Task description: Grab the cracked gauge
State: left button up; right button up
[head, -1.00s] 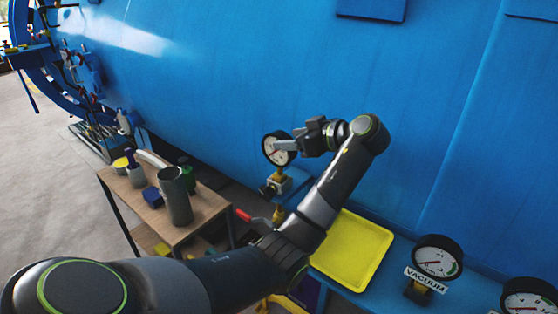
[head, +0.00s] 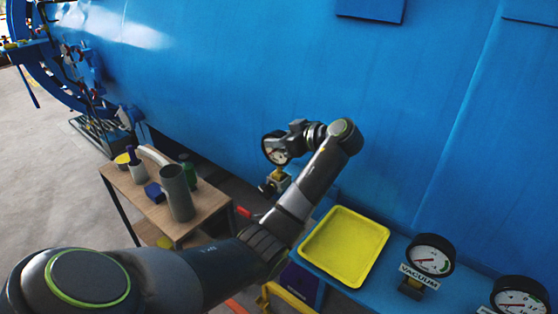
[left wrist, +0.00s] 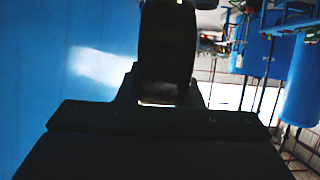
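A round gauge (head: 272,152) with a black rim and white face stands upright on a brass-coloured fitting (head: 278,180) beside the blue vessel. It is too small to tell if its glass is cracked. My left gripper (head: 288,142) reaches it from the right, its fingers at the rim and partly covering the face. In the left wrist view the gauge's dark round body (left wrist: 168,45) sits between the two fingers and nearly fills the gap. I cannot tell whether they press on it. My right gripper is not in view.
A yellow tray (head: 345,246) lies empty on the blue ledge (head: 395,265). A vacuum gauge (head: 430,256) and another gauge (head: 519,295) stand to its right. A wooden table (head: 205,212) at left holds a grey cylinder (head: 177,193) and several small items. The blue vessel wall (head: 250,70) rises behind.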

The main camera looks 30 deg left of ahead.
pick_arm(q)
grip_shut()
jog(key=shift+r, duration=0.15)
